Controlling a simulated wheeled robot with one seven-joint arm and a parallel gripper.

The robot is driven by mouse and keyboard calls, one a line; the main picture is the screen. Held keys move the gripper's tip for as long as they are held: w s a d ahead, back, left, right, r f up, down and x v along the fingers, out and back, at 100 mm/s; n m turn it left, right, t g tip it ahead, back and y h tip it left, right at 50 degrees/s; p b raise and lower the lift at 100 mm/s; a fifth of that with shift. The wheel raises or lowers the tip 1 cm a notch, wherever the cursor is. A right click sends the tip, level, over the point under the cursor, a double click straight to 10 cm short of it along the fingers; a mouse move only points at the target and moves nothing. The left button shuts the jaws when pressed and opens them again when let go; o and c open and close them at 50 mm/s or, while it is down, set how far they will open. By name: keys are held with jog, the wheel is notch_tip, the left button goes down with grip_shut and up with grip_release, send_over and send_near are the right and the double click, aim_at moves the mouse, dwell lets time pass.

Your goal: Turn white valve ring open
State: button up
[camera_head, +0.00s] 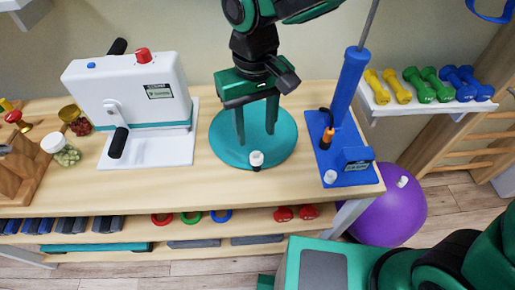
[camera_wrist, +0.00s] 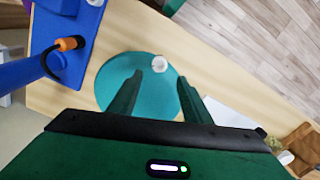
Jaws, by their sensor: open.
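A small white valve ring (camera_head: 257,158) stands on the near edge of a round teal cushion (camera_head: 222,145) on the wooden bench, with a dark stub under it. In the wrist view the white ring (camera_wrist: 160,63) shows just beyond my fingertips, on the rim of the teal cushion (camera_wrist: 110,77). My gripper (camera_head: 256,138) points down over the cushion, its two green fingers spread apart with nothing between them. In the wrist view the gripper (camera_wrist: 159,79) is also open, and the ring looks apart from both fingers. The exact height of the fingertips cannot be told.
A blue pump stand (camera_head: 348,95) with a small white knob (camera_head: 330,176) is right of the cushion. A white machine (camera_head: 125,90) with a black crank stands left. Jars (camera_head: 62,150) are farther left. The bench front (camera_head: 200,185) is clear. A purple ball (camera_head: 400,215) sits beside it.

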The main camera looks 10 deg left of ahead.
aim_at(257, 159)
notch_tip(257, 159, down, 9)
jog(key=shift+r, duration=0.1)
dwell(0.3)
jog(key=c, duration=1)
